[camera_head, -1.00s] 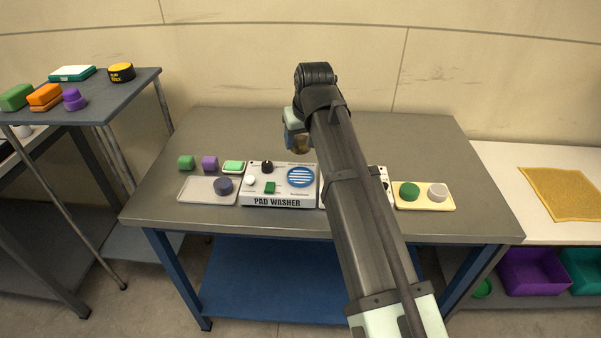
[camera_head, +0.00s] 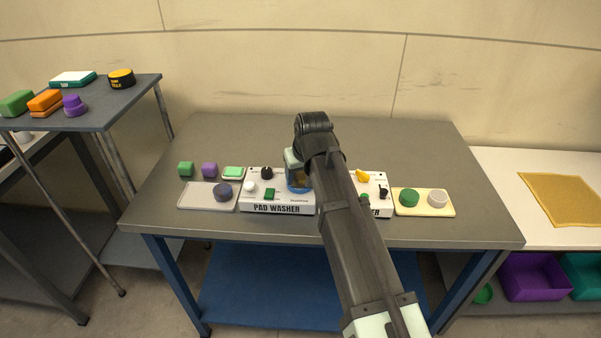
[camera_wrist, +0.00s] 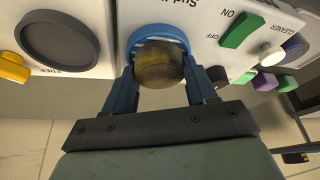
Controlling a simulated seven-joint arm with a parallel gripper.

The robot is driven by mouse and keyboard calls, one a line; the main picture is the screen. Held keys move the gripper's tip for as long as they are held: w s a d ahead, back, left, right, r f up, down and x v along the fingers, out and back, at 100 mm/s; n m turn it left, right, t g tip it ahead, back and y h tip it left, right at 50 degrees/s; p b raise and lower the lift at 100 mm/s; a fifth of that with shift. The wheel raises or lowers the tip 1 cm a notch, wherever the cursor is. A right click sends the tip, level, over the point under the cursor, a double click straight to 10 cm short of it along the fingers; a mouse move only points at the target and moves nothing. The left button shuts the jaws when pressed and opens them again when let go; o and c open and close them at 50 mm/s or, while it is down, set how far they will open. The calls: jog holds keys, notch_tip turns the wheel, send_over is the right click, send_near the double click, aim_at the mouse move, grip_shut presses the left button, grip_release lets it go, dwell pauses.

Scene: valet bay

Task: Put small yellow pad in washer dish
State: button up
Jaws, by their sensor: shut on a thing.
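My gripper (camera_wrist: 160,85) is shut on a small, dirty yellow round pad (camera_wrist: 160,66), which shows between its two blue fingers in the wrist view. The washer dish (camera_wrist: 150,32) is a blue round dish on the white pad washer (camera_head: 276,209). The pad overlaps the dish in the wrist view, at or just above it; I cannot tell if it touches the bottom. In the head view my gripper (camera_head: 298,180) is over the dish and hides most of it.
A second white machine (camera_head: 376,211), with a yellow control (camera_head: 362,176), stands right of the washer, partly behind my arm. A grey tray (camera_head: 196,200) is left and a cream tray (camera_head: 425,208) right. Green and purple blocks (camera_head: 209,169) lie behind the grey tray. The table's back is clear.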

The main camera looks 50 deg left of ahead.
jog(key=shift+d+f, duration=0.1)
jog(key=shift+f, duration=0.3)
jog(key=shift+f, duration=0.1)
jog(key=o, duration=0.9)
jog(key=shift+s+d+f, duration=0.1)
jog(key=shift+f, duration=0.05)
jog(key=shift+o, duration=0.5)
jog(key=shift+r, duration=0.35)
jog(key=v, duration=1.2)
jog(key=shift+r, duration=0.3)
